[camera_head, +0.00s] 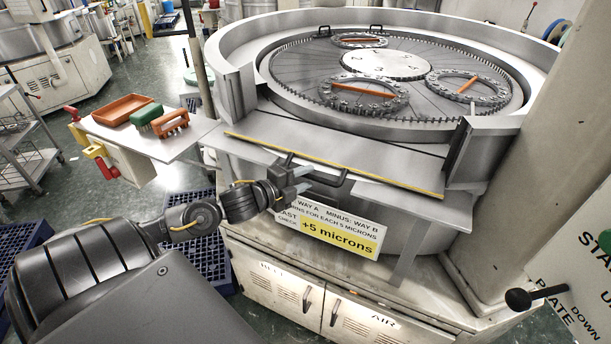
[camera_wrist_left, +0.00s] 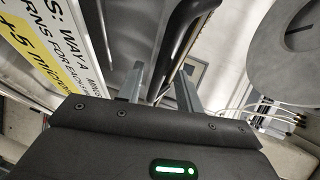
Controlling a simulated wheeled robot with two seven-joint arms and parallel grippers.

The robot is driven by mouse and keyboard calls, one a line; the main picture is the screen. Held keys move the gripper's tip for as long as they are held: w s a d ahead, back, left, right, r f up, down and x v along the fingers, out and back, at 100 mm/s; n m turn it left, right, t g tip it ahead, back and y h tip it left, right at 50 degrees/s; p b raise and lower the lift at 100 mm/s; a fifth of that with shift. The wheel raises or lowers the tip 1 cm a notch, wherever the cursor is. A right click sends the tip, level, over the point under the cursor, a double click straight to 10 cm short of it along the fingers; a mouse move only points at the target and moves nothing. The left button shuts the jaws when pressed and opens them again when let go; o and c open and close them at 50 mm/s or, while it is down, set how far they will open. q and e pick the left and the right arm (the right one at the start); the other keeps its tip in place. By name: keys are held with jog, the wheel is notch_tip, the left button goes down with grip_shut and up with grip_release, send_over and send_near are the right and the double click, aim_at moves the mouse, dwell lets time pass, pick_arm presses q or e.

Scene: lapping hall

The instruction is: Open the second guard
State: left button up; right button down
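The guard (camera_head: 335,163) is a flat grey panel with a yellow front edge, lying level at the front of the round lapping machine. A dark bar handle (camera_head: 325,178) sticks out below its front edge. My left gripper (camera_head: 301,180) is at the left part of this handle. In the left wrist view, the two fingers (camera_wrist_left: 159,85) stand apart, with the dark handle bar (camera_wrist_left: 183,42) running between them and gaps beside it. I cannot tell whether either finger touches the bar. My right gripper is in neither view.
A sign reading "+5 microns" (camera_head: 337,239) hangs just below the handle. The lapping plate (camera_head: 417,110) carries several toothed rings. A side shelf (camera_head: 190,141) holds an orange tray and brushes. A control panel with a black-knobbed lever (camera_head: 519,299) stands at right.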

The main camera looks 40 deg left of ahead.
pick_arm(q)
jog(key=shift+w, duration=0.35)
grip_shut()
